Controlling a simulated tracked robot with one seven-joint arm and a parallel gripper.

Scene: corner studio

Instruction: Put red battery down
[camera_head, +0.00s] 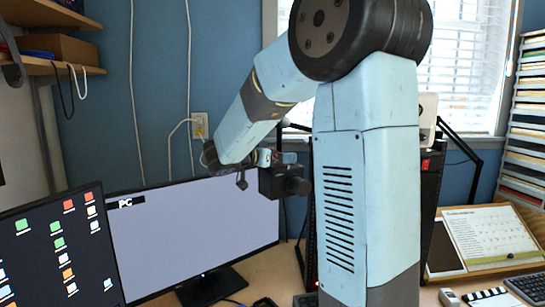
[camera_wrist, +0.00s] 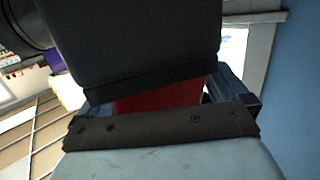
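In the wrist view a red surface (camera_wrist: 160,97), which I take to be the red battery, shows between the two sides of my gripper (camera_wrist: 165,92). A large dark block above it and a dark band below it hide most of its shape. No red battery can be made out there. The gripper appears shut on the red battery, though the fingertips are hidden.
A wide monitor (camera_head: 190,230) stands on the desk behind my arm, with a second screen (camera_head: 55,255) at left. A calendar (camera_head: 490,238), a clapperboard (camera_head: 490,297) and a dark tablet (camera_head: 443,250) lie at right. My arm hides the desk's middle.

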